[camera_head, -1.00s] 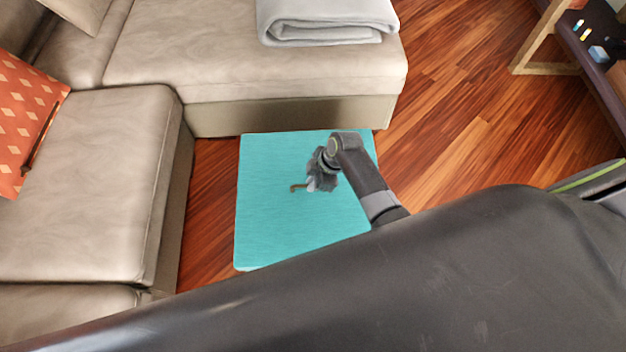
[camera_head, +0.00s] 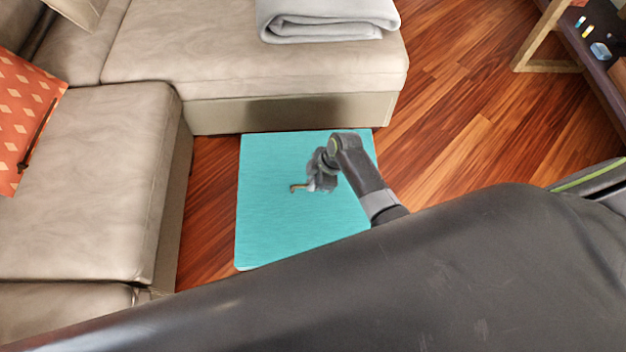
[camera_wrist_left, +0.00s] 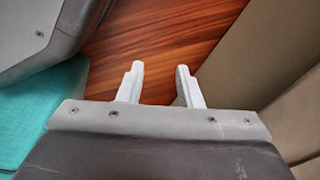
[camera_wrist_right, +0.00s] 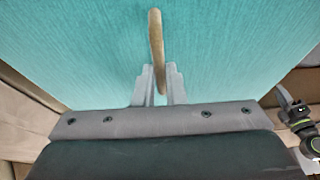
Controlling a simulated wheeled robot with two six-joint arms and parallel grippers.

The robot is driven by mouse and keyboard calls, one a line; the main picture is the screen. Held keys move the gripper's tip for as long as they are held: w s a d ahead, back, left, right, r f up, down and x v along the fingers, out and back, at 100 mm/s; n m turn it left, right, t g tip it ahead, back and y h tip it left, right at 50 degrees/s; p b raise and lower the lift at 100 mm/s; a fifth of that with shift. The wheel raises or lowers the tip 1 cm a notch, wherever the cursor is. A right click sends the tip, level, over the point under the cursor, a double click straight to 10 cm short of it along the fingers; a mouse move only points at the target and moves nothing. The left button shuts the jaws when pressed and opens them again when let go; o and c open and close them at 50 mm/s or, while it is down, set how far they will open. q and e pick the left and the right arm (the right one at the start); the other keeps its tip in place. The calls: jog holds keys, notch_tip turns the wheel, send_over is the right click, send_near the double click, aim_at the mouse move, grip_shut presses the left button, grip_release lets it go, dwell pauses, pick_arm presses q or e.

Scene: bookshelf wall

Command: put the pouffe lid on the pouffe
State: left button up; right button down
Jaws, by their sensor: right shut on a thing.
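The turquoise square pouffe lid (camera_head: 275,230) lies roughly flat between the sofa sections in the head view. Its slim brownish handle (camera_wrist_right: 155,35) stands up from its top. My right gripper (camera_wrist_right: 156,82) is shut on this handle; in the head view it shows over the lid's middle. The pouffe itself cannot be told apart; the lid and my arm hide what is under it. My left gripper (camera_wrist_left: 160,78) is open and empty over the wooden floor. A turquoise surface (camera_wrist_left: 25,120) shows at the left of the left wrist view.
The beige sofa (camera_head: 90,190) lines the left, and its other section (camera_head: 250,70) stands close behind the lid. A folded grey blanket (camera_head: 325,18) and an orange cushion (camera_head: 25,120) lie on it. Bare wooden floor (camera_head: 460,120) is clear at the right, before a dark shelf (camera_head: 600,70).

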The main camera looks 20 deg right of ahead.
jog(key=shift+w+r, duration=0.1)
jog(key=shift+r, duration=0.05)
